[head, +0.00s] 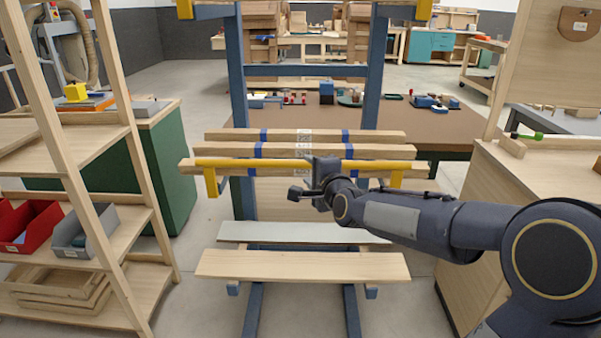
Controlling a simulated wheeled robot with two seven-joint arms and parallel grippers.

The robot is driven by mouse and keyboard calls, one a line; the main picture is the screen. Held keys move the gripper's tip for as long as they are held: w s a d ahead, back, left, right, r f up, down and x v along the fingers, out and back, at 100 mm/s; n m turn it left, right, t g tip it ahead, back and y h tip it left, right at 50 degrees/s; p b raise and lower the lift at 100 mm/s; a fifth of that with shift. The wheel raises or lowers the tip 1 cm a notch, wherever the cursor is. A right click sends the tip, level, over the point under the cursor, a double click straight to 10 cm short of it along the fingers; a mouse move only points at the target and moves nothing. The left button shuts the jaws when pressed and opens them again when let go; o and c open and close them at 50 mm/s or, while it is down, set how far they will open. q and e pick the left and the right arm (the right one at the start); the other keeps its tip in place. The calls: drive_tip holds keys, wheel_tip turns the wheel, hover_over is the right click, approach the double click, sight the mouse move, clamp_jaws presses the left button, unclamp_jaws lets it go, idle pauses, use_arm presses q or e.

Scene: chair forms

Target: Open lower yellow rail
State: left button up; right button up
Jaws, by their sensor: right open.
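The lower yellow rail (240,163) runs level across the front of a blue rack (240,95), before stacked wooden boards (375,151). Yellow brackets hang down at its left end (210,183) and right end (396,178). My right arm comes in from the right, and its dark right gripper (303,183) is open at the middle of the rail, overlapping it in the picture. I cannot tell whether the fingers touch the rail or stand around it. The wrist hides part of the rail's lower edge. My left gripper is not in view.
Yellow ends (184,9) of a higher part show at the top. Lower boards (300,265) lie on the rack near the floor. A wooden shelf with a red bin (32,226) and grey bin (80,232) stands left. A wooden cabinet (545,180) stands close on the right.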

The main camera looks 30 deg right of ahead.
sight(303, 166)
drive_tip(key=x, duration=0.6)
drive_tip(key=shift+w+a+f+p, duration=0.1)
drive_tip(key=shift+w+a+p, duration=0.05)
drive_tip(key=shift+p, duration=0.15)
drive_tip(key=shift+c, duration=0.2)
clamp_jaws()
